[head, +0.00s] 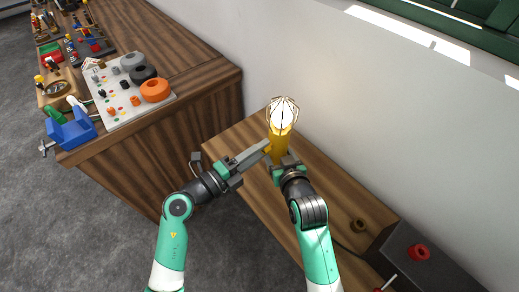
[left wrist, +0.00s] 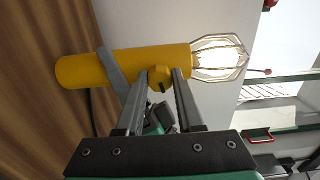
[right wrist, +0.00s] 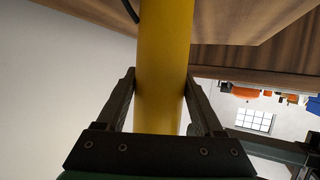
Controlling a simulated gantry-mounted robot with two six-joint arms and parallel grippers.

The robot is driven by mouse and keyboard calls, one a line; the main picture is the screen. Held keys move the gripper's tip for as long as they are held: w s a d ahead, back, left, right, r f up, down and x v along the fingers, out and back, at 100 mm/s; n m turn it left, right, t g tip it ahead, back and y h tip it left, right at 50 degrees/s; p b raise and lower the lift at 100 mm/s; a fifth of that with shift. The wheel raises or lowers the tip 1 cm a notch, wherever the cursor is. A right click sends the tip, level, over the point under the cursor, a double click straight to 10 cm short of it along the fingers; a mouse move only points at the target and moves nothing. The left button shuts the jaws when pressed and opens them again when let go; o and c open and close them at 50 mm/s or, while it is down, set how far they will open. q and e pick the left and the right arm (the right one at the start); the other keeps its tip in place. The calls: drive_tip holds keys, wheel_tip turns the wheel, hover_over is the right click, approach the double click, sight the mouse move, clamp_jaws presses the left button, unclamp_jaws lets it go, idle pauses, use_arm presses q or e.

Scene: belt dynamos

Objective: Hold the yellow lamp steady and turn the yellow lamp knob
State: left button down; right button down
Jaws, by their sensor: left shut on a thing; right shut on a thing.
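The yellow lamp (head: 278,148) stands upright on the lower wooden surface. Its caged bulb (head: 283,114) looks bright white. The lamp's yellow body and wire cage also show in the left wrist view (left wrist: 85,70). My left gripper (head: 266,148) reaches in from the left, and its fingers are shut on the yellow lamp knob (left wrist: 159,77) on the lamp's side. My right gripper (head: 283,164) is shut around the lamp body below the knob. In the right wrist view, the yellow body (right wrist: 164,65) runs between its two fingers. The knob is not clear in the head view.
A higher wooden cabinet (head: 160,125) at the left bears a panel with knobs (head: 125,108), a blue vise (head: 70,130) and small figures. A white wall is behind the lamp.

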use_arm(q)
drive_tip(key=shift+m, duration=1.2)
use_arm(e)
drive_tip(key=shift+d+f, duration=0.1)
drive_tip(key=shift+f, duration=0.3)
use_arm(q)
drive_tip(key=c, duration=0.5)
unclamp_jaws()
drive_tip(key=shift+c, duration=0.2)
use_arm(e)
drive_tip(key=shift+s, duration=0.1)
use_arm(q)
drive_tip(key=shift+a, duration=0.1)
drive_tip(key=v, duration=1.2)
